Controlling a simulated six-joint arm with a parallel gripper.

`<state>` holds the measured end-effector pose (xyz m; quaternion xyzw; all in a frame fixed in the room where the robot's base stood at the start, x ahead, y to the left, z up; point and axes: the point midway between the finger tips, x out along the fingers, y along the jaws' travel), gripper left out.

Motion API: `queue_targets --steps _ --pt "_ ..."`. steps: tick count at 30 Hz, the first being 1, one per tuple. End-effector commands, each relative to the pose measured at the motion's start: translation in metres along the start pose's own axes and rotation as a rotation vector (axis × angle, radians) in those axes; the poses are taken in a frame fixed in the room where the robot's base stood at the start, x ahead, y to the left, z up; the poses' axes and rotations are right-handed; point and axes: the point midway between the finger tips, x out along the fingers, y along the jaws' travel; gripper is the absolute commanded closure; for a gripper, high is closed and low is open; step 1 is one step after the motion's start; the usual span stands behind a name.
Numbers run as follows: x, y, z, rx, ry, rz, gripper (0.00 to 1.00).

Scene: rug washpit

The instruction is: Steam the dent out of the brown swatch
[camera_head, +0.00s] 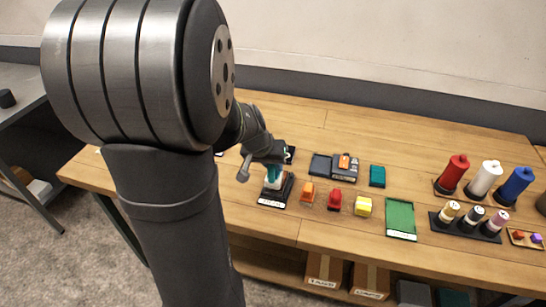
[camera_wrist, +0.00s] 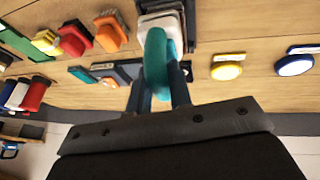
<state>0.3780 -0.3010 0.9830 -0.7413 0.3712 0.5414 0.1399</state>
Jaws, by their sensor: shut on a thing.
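My gripper (camera_head: 273,164) is shut on the teal handle (camera_wrist: 156,62) of a small white-bodied tool that looks like a steamer. The tool's white body (camera_wrist: 160,24) shows beyond the fingers in the wrist view. In the head view the tool (camera_head: 273,181) is at a black stand (camera_head: 273,203) with a white label near the table's front edge. I cannot tell whether it still touches the stand. I cannot pick out the brown swatch or its dent in either view; my arm hides part of the table's left side.
Orange (camera_head: 308,192), red (camera_head: 334,200) and yellow (camera_head: 363,206) blocks stand right of the stand, then a green pad (camera_head: 400,217). Behind are a dark tray (camera_head: 320,165) and a teal block (camera_head: 377,176). Thread cones (camera_head: 453,174) and a spool rack (camera_head: 466,229) stand farther right.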

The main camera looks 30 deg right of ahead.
Motion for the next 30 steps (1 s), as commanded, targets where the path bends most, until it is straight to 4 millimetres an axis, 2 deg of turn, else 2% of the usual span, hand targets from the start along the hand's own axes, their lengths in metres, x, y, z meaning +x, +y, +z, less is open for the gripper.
queue_targets --steps 8,21,30 --pt "0.028 -0.006 0.011 -0.002 -0.002 0.001 0.99" --pt "0.043 -0.005 -0.029 0.002 0.002 0.002 1.00" --pt "0.032 -0.006 0.000 -0.001 0.001 0.001 1.00"
